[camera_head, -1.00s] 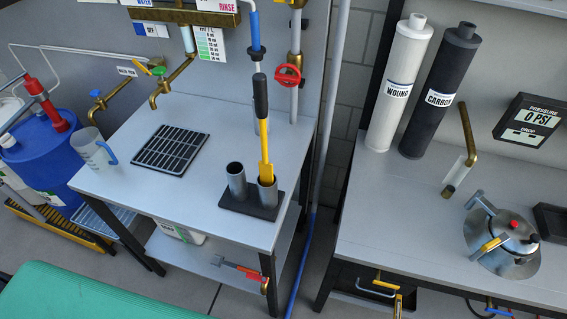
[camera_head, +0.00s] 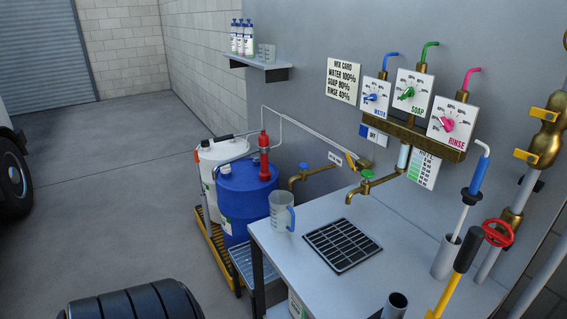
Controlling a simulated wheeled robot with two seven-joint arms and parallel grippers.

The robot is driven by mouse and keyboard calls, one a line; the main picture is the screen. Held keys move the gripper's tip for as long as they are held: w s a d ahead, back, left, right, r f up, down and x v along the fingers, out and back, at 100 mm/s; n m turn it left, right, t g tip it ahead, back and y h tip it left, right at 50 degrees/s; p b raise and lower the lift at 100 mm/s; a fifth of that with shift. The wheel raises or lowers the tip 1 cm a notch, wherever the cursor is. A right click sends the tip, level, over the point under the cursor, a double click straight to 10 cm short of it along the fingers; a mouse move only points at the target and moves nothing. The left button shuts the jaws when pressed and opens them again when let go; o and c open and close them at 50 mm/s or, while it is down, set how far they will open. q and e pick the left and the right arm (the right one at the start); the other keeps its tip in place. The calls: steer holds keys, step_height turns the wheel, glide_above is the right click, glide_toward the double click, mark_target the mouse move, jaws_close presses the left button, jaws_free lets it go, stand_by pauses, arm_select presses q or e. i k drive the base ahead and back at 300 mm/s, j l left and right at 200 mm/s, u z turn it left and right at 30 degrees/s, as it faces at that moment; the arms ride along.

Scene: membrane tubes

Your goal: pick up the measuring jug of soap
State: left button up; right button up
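A clear measuring jug (camera_head: 280,211) with a blue handle stands upright on the left corner of the grey bench (camera_head: 300,273). Its contents cannot be made out at this size. A second, smaller clear vessel (camera_head: 266,54) stands on the wall shelf (camera_head: 258,64), next to several white bottles (camera_head: 243,37) with blue caps. Neither of my grippers shows in the view.
A black drain grate (camera_head: 342,244) lies right of the jug, with brass taps (camera_head: 366,186) above it. A blue drum (camera_head: 243,197) and a white drum (camera_head: 218,160) stand left of the bench. The floor (camera_head: 130,200) at left is open. A black ridged object (camera_head: 135,302) is at the bottom.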

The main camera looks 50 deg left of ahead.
mark_target(281, 203)
steer(key=u, duration=1.7)
steer(key=i+j, duration=0.35)
steer(key=j, duration=0.15)
steer(key=i+j, duration=0.35)
steer(key=j+z, duration=0.05)
steer(key=j, duration=0.05)
